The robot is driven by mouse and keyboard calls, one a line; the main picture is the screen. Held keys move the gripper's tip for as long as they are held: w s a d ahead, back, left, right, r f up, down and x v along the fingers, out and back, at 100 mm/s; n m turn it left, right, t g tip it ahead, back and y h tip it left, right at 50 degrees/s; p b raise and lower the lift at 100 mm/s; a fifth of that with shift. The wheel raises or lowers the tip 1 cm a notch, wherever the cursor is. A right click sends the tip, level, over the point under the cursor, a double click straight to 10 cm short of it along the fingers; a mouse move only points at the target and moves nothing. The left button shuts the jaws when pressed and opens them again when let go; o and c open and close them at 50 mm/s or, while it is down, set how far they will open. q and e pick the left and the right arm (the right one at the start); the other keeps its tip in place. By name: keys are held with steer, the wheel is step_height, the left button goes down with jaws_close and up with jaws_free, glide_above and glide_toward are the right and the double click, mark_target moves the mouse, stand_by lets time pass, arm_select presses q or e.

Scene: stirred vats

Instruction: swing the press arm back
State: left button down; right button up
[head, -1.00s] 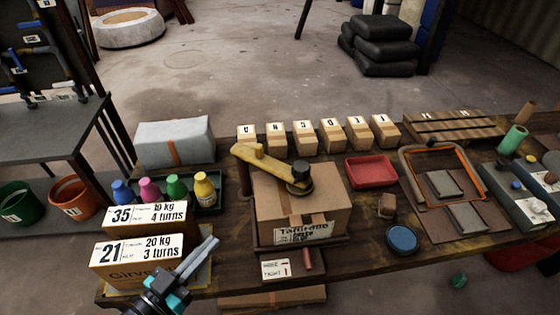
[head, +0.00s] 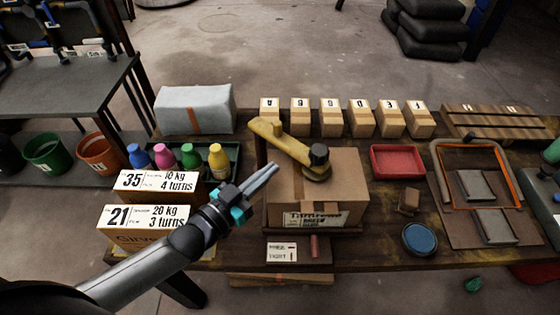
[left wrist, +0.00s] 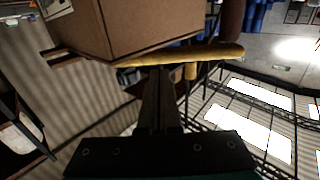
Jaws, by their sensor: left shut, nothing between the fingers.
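The yellow press arm (head: 282,138) reaches across the top of a cardboard box (head: 335,180). Its black knob and round pad (head: 318,160) rest over the middle of the box top. In the left wrist view the press arm (left wrist: 190,56) is a yellow bar beyond my fingers, and the box (left wrist: 150,25) is above it in the picture. My left gripper (head: 272,170) is shut and empty, at the left side of the box, just below the arm in the picture. Whether it touches the box or arm cannot be told. My right gripper is not in view.
Left of the press are numbered boxes (head: 150,222) and a tray of coloured bottles (head: 228,175). A row of small lettered boxes (head: 330,118) stands behind. A red tray (head: 397,160) and a blue round pad (head: 420,239) lie to the right. A small card (head: 281,251) lies in front.

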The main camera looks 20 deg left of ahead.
mark_target(293, 156)
arm_select(q)
steer(key=x, duration=0.3)
steer(key=shift+w, duration=0.2)
steer(key=shift+w+d, duration=0.25)
steer(key=shift+w, duration=0.15)
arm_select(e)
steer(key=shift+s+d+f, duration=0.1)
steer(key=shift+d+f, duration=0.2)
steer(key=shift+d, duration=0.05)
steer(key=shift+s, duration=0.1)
arm_select(q)
steer(key=shift+w+d, duration=0.1)
steer(key=shift+w+d+r, duration=0.1)
steer(key=shift+w+d, duration=0.15)
steer(key=shift+w, duration=0.05)
steer(key=shift+d+x, duration=0.2)
steer(key=shift+x, duration=0.7)
steer(key=shift+d+x, duration=0.2)
steer(key=shift+x, duration=0.75)
steer(key=shift+s, duration=0.25)
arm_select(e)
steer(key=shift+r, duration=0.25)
